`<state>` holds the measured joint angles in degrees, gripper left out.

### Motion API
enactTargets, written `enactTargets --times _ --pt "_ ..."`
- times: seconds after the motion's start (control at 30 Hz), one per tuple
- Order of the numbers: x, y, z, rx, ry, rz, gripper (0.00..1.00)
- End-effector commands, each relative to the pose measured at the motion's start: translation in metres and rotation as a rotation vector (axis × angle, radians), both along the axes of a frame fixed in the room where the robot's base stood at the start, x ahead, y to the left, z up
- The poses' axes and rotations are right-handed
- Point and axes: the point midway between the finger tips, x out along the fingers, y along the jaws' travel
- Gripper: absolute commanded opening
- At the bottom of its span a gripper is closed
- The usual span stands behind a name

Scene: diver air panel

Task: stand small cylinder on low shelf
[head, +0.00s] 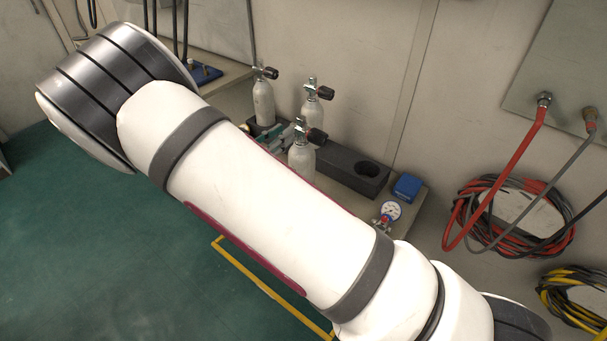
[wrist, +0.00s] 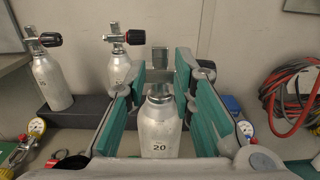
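A silver cylinder marked 20 (wrist: 159,135) stands upright between the teal pads of my gripper (wrist: 160,85). My gripper (head: 277,135) is partly hidden there behind my arm. I cannot tell whether the cylinder's base touches anything. The shelf (head: 425,212) below the block is mostly hidden by my arm.
A dark block (head: 345,169) holds two other cylinders (head: 263,104) (head: 312,108) and has an empty round hole at its right end. A blue box (head: 407,186) and a gauge (head: 390,212) sit to the right. Coiled red and grey hoses (head: 510,215) hang on the wall.

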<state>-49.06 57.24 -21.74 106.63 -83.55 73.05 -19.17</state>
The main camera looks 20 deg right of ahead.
Motion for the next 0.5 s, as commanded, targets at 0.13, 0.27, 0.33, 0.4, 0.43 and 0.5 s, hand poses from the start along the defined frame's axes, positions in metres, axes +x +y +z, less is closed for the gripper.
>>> enactTargets --times 0.13,0.27,0.33,0.4,0.43,0.5 --pt "0.012 -0.018 0.000 0.000 0.000 -0.002 0.23" --pt "0.018 -0.025 0.000 -0.001 0.001 -0.001 0.23" --pt "0.019 -0.027 0.000 0.000 0.000 -0.001 0.23" --pt "0.021 -0.030 0.000 0.000 0.000 -0.001 0.23" --pt "0.022 -0.032 0.000 0.001 0.001 -0.002 0.23" --pt "0.027 -0.038 0.000 0.001 0.000 -0.003 0.23"
